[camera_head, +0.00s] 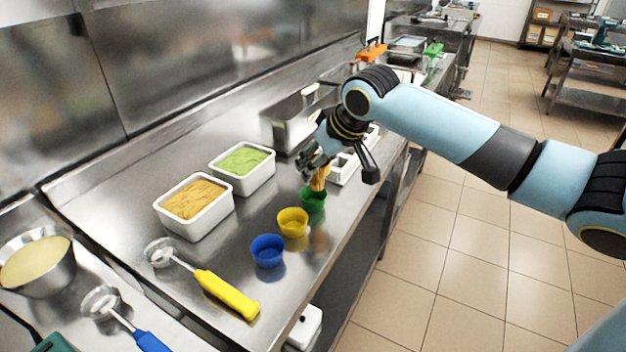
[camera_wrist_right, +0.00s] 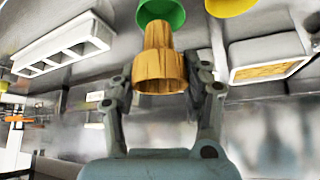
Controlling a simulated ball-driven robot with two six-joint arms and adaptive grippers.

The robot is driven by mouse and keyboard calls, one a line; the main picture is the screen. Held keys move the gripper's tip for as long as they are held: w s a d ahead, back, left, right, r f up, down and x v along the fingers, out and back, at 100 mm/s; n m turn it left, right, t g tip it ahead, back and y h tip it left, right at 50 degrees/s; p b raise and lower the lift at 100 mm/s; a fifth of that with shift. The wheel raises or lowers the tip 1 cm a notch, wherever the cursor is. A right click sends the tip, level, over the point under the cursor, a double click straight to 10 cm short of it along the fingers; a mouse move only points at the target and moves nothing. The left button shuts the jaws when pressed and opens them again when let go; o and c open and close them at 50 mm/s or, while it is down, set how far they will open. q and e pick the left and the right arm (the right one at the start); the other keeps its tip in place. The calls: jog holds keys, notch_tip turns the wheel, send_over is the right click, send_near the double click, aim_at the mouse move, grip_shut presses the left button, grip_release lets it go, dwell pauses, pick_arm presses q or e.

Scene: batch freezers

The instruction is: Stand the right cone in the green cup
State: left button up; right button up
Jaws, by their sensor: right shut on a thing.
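The orange-brown wafer cone (camera_head: 320,178) is upright, narrow end down, at the green cup (camera_head: 313,203). In the right wrist view the cone (camera_wrist_right: 160,62) shows with its wide rim towards me, and its narrow end overlaps the green cup (camera_wrist_right: 160,13). I cannot tell how far the narrow end sits inside the cup. My right gripper (camera_head: 314,171) is shut on the cone, with a finger on each side of it, as the wrist view also shows (camera_wrist_right: 161,78). My left gripper is not in view.
A yellow cup (camera_head: 292,222) and a blue cup (camera_head: 267,250) stand nearer on the steel counter. A white holder (camera_head: 345,170) with square openings is right of the gripper. Two tubs, green (camera_head: 243,160) and orange (camera_head: 193,203), and a yellow-handled scoop (camera_head: 228,294) are left.

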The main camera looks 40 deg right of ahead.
aim_at(314, 181)
jog(key=shift+w+a+f, duration=0.1)
jog(key=shift+w+f, duration=0.15)
jog(key=shift+w, duration=0.2)
jog(key=shift+w+f, duration=0.1)
jog(key=shift+f, duration=0.15)
notch_tip(314, 181, down, 3)
jog(key=shift+f+p, duration=0.2)
jog(key=shift+p, duration=0.1)
jog(key=shift+f, duration=0.15)
jog(key=shift+f, duration=0.3)
jog(key=o, duration=0.8)
jog(key=shift+c, duration=0.2)
jog(key=shift+r, duration=0.1)
